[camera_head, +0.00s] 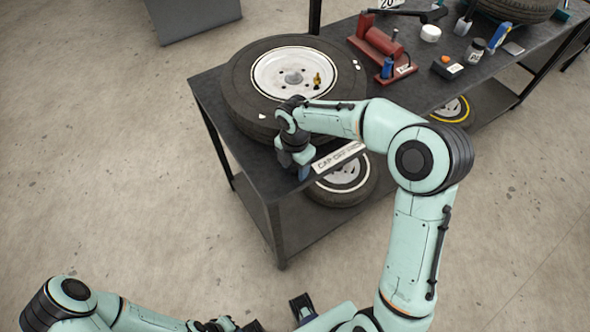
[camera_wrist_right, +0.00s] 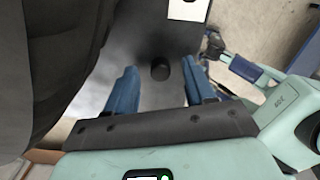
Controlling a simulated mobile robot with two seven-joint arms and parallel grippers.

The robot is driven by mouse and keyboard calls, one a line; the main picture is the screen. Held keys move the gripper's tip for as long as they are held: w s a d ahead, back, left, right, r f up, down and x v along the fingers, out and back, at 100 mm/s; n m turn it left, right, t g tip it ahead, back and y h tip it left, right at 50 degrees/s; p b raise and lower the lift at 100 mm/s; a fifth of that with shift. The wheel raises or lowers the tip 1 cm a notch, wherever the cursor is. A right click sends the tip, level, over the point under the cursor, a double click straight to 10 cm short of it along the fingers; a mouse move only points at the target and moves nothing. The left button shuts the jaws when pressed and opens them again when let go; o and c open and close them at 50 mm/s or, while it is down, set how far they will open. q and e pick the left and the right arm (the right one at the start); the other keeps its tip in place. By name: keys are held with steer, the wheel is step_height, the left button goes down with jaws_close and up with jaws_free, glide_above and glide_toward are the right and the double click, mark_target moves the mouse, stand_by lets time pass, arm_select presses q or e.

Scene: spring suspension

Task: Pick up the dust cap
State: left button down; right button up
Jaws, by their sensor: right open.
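The dust cap (camera_wrist_right: 160,71) is a small black cylinder on the dark bench top, visible in the right wrist view. It lies between the two blue fingers of my right gripper (camera_wrist_right: 161,80), with a gap on both sides. In the head view my right gripper (camera_head: 298,168) points down at the bench's near edge, beside the wheel, and the cap is hidden there. The right gripper is open and empty.
A tyre on a white rim (camera_head: 262,78) lies on the bench (camera_head: 213,95), close beside the right gripper. A white label plate (camera_head: 340,158) is at the bench's front edge. A red jack (camera_head: 383,42) and several small items stand farther right. Tyres lie on the lower shelf.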

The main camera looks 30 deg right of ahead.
mark_target(295, 169)
jaws_close()
steer(key=shift+r, duration=0.1)
